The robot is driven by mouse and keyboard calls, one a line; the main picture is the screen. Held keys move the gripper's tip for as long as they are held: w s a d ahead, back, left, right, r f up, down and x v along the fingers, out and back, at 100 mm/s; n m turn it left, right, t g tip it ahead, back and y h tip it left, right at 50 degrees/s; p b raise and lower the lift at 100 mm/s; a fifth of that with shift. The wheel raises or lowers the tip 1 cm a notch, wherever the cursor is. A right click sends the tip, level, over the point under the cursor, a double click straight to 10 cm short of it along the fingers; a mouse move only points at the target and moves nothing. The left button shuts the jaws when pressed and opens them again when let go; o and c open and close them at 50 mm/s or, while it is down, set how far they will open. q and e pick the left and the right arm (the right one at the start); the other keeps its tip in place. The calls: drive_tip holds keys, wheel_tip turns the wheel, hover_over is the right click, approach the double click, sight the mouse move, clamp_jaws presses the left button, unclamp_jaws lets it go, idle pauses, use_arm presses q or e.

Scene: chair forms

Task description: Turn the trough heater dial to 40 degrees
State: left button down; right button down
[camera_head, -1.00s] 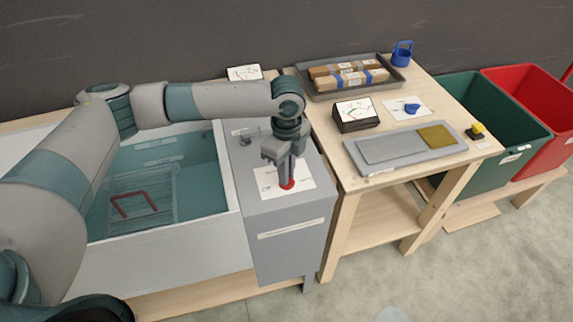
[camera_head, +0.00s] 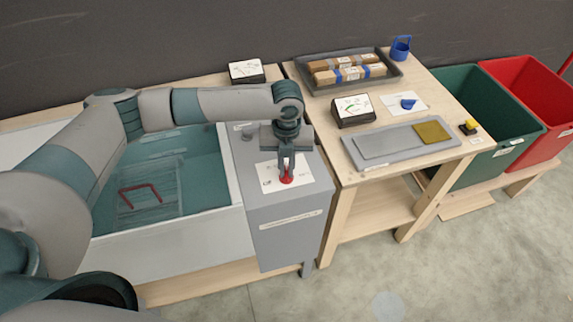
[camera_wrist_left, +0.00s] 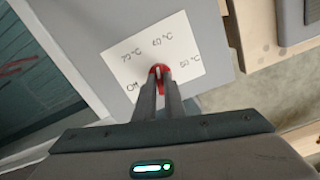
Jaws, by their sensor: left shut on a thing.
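The heater dial is a small red knob (camera_head: 286,178) on a white label card (camera_head: 300,173) on top of the grey heater box (camera_head: 290,219) at the trough's right end. My left gripper (camera_head: 286,176) points down from above and is shut on the dial. In the left wrist view the two fingers (camera_wrist_left: 159,88) pinch the red dial (camera_wrist_left: 158,70). The card (camera_wrist_left: 146,60) there carries "Off" at left and several °C marks around the dial; one reads like 60, the others are hard to read. The dial's pointer is mostly hidden by the fingers. My right gripper is not in view.
The water trough (camera_head: 160,182) with a red handle-shaped thing (camera_head: 140,193) lies left. A wooden table (camera_head: 384,173) at right holds a dark tray of packages (camera_head: 350,70), a gauge box (camera_head: 353,110) and a grey board (camera_head: 385,145). Green (camera_head: 500,120) and red (camera_head: 535,100) bins stand beyond.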

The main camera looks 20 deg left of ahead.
sight(287, 172)
use_arm(q)
drive_tip(key=shift+w+m, duration=0.1)
drive_tip(key=shift+m, duration=1.1)
drive_tip(key=c, duration=1.8)
unclamp_jaws()
drive_tip(key=shift+c, duration=0.2)
drive_tip(key=shift+r, duration=0.15)
drive_tip(key=shift+r, duration=0.7)
wheel_tip(287, 172, up, 16)
drive_tip(key=b, duration=0.4)
drive_tip(key=shift+f, duration=0.2)
